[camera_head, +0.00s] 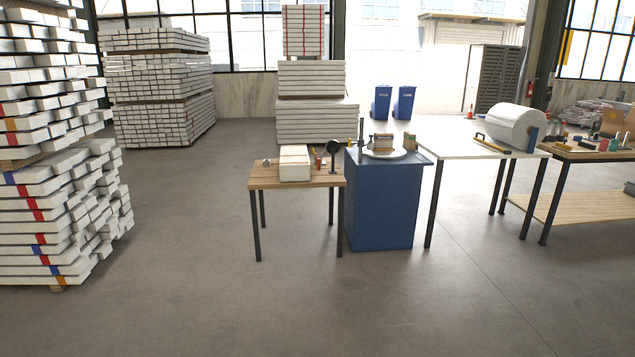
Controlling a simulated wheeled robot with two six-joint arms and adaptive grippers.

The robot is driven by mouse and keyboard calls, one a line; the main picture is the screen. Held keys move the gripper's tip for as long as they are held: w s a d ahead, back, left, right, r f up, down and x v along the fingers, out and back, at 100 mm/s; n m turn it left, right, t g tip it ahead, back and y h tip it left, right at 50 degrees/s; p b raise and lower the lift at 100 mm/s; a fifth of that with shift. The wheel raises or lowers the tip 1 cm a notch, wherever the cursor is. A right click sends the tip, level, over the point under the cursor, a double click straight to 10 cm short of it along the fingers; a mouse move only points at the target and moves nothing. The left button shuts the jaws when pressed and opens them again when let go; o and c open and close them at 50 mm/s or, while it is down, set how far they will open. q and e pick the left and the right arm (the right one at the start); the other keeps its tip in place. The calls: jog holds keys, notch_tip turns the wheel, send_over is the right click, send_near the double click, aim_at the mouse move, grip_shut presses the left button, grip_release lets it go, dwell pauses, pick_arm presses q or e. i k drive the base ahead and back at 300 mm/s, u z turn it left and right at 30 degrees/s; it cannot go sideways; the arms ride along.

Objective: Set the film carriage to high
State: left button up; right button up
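A blue cabinet (380,205) stands near the middle of the view, with a pale round plate (388,154) on top. A small stack of boxes (383,141) sits on the plate. A thin dark upright post (361,133) rises at the left of the plate. It may bear the film carriage, but the carriage and its height are too small to tell. A large white roll (512,125), which looks like film, lies on the white table to the right. Neither of my grippers is in view.
A white table (455,150) and a workbench (590,152) stand right. Stacked white boards (50,215) fill the left. The front floor (300,310) is clear.

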aim_at(360, 144)
jog(key=u, duration=0.05)
jog(key=i, duration=4.65)
